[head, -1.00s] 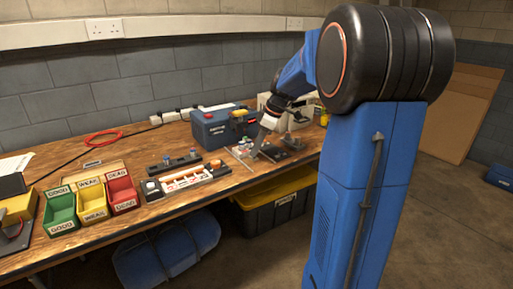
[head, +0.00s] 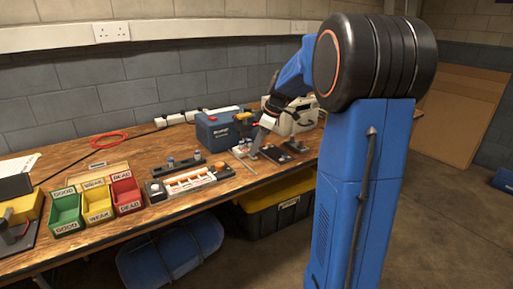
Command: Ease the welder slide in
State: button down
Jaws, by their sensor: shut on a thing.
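My gripper (head: 256,147) reaches down to the bench in front of the blue welder box (head: 221,129). It is shut on a small part low at the bench, which I take for the welder slide; the jaws cover most of it. A pale plate with small parts (head: 241,153) lies just left of the jaws. A dark flat fixture (head: 287,149) with upright knobs lies just right of them. The contact between the slide and its seat is too small to see, so I cannot tell how deep the slide sits.
A cream case (head: 301,120) stands behind my gripper. A tray with orange and white parts (head: 188,181) and a dark rack (head: 174,163) lie to the left. Green (head: 66,213), yellow (head: 97,203) and red (head: 126,193) bins stand farther left. A yellow-lidded black tub (head: 277,216) is below the bench.

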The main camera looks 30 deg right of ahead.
jog(key=c, duration=1.6)
grip_release()
jog(key=shift+w, duration=0.25)
jog(key=shift+r, duration=0.1)
jog(key=v, duration=1.7)
jog(key=shift+s+d, duration=0.1)
jog(key=shift+s, duration=0.05)
jog(key=s+a+f+m+h, duration=0.1)
jog(key=s+a+f+m, duration=0.15)
jog(key=s+a, duration=0.5)
jog(key=s+a+f+m+h, duration=0.1)
jog(key=s+a+f+m, duration=0.1)
jog(key=s+a+f, duration=0.4)
jog(key=s+a+f+m, duration=0.1)
jog(key=s+a+f, duration=0.1)
jog(key=s, duration=0.3)
jog(key=s+a+f+m+t, duration=0.1)
jog(key=s+a+f+m, duration=0.1)
jog(key=s+f, duration=0.3)
jog(key=s+a+f+m+h, duration=0.1)
jog(key=s+a+f+m, duration=0.1)
jog(key=s, duration=0.4)
jog(key=shift+s+a+f+t, duration=0.15)
jog(key=shift+a+f+t, duration=0.05)
jog(key=shift+a+f, duration=0.3)
jog(key=shift+s+a+f+t, duration=0.2)
jog(key=shift+a+f, duration=0.2)
jog(key=shift+f, duration=0.15)
